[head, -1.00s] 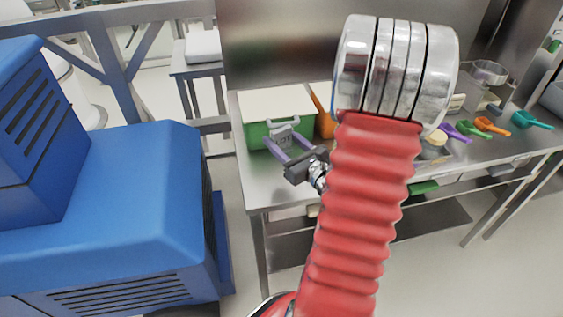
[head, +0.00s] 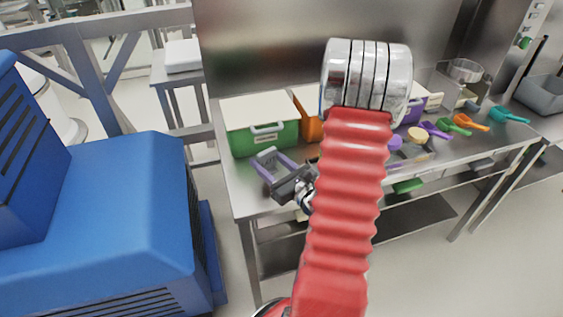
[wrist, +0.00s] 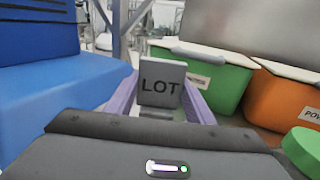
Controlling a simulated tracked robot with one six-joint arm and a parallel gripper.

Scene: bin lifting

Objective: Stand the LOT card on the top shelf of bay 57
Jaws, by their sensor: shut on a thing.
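The grey LOT card (wrist: 162,84) stands upright between my gripper's purple fingers in the wrist view, its black letters facing the camera. My gripper (head: 270,163) is shut on it. In the head view the gripper is over the front left of the steel bench, in front of the green bin, and the lettering cannot be read. The gripper's fingers also show in the wrist view (wrist: 160,95). No shelf marked bay 57 can be made out in either view.
The green bin (head: 268,141) with a white lid and the orange bin (head: 311,129) stand on the steel bench (head: 248,203). Coloured scoops (head: 470,123) lie to the right. A large blue machine (head: 117,215) stands close on the left. Floor shows between machine and bench.

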